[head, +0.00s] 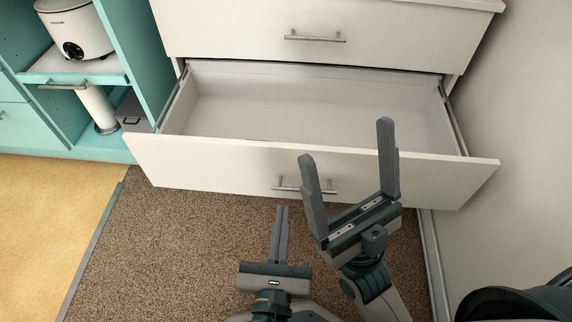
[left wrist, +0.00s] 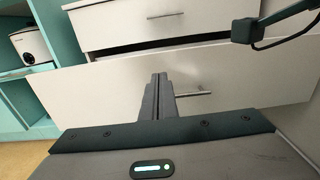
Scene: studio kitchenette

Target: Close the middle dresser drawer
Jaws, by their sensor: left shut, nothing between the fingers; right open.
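The white dresser drawer (head: 230,168) is pulled well out and empty, below a closed drawer (head: 250,30). Its front carries a bar handle (head: 290,189), which also shows in the left wrist view (left wrist: 192,94). My left gripper (head: 282,208) is shut and empty, its fingertips just short of the drawer front, near the handle's left end. In the left wrist view the shut fingers (left wrist: 159,77) point at the front, left of the handle. My right gripper (head: 345,140) is open and empty.
A teal shelf unit (head: 150,60) with a white cooker (head: 75,32) stands left of the dresser. A plain wall (head: 510,110) is close on the right. Brown carpet (head: 160,240) in front of the drawer is clear at left.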

